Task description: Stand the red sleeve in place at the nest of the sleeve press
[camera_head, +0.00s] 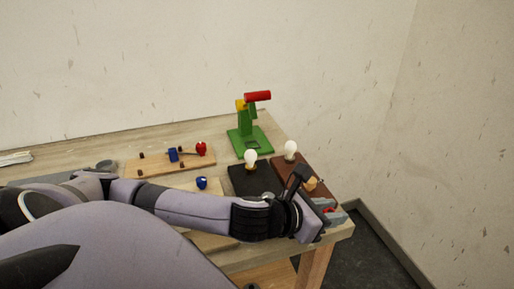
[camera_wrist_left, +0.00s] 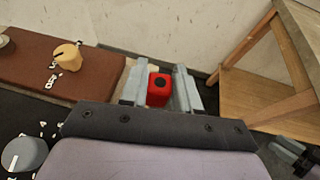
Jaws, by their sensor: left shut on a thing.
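The red sleeve (camera_wrist_left: 158,88), a small red block with a dark hole in its top, sits between the fingers of my left gripper (camera_wrist_left: 160,88). In the head view a bit of red shows at this gripper (camera_head: 329,210), by the table's right front corner. My left gripper is shut on the sleeve. The sleeve press (camera_head: 249,137) stands at the back right of the table, green with a red handle on top and a yellow part. The gripper and sleeve are well in front of it. The nest is too small to make out. Grey parts low right in the wrist view may be my right gripper.
A brown board (camera_head: 283,166) with a bulb (camera_head: 290,150) and a black board (camera_head: 240,180) with another bulb (camera_head: 250,158) lie between my left gripper and the press. A wooden board (camera_head: 150,166) with blue and red parts lies left. A blue knob (camera_head: 201,183) stands in front.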

